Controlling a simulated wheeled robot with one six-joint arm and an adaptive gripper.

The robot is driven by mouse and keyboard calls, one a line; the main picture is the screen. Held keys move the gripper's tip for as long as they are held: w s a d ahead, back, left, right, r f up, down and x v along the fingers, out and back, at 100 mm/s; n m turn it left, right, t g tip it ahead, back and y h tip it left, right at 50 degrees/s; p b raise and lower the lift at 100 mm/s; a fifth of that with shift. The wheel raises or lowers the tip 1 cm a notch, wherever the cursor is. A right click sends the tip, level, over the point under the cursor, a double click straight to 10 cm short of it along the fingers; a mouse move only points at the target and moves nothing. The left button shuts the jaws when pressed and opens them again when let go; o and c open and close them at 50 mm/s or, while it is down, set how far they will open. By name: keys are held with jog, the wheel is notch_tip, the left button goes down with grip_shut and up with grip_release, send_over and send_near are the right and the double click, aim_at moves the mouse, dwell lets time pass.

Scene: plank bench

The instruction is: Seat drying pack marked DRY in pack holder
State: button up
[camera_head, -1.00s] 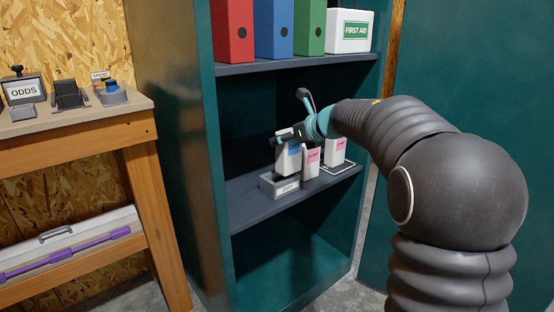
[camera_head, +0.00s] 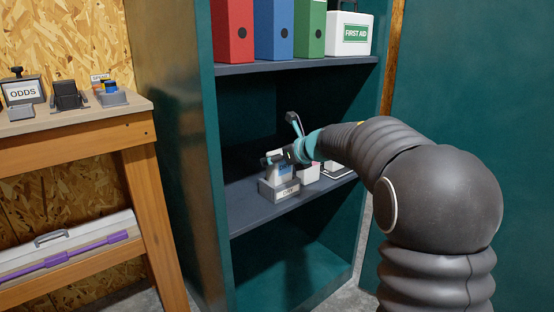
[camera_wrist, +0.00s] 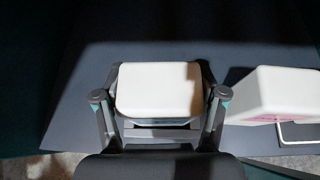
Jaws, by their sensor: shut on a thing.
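The drying pack (camera_head: 277,176) is white with a blue label, and it stands upright in the grey pack holder (camera_head: 279,193) on the middle shelf. The holder has a small front plate that seems to read DRY. My gripper (camera_head: 284,158) is shut on the pack near its top. In the wrist view the pack's white top (camera_wrist: 160,88) lies between my two fingers, and part of the holder (camera_wrist: 160,132) shows below it. The pack's lower part is hidden inside the holder, so I cannot tell whether it touches the bottom.
A white pack with a pink label (camera_head: 308,173) stands just right of the holder, close to my gripper; it also shows in the wrist view (camera_wrist: 275,92). Another white pack is partly hidden behind my arm. Binders (camera_head: 273,30) and a first-aid box (camera_head: 349,33) fill the shelf above.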

jog(key=o, duration=1.6)
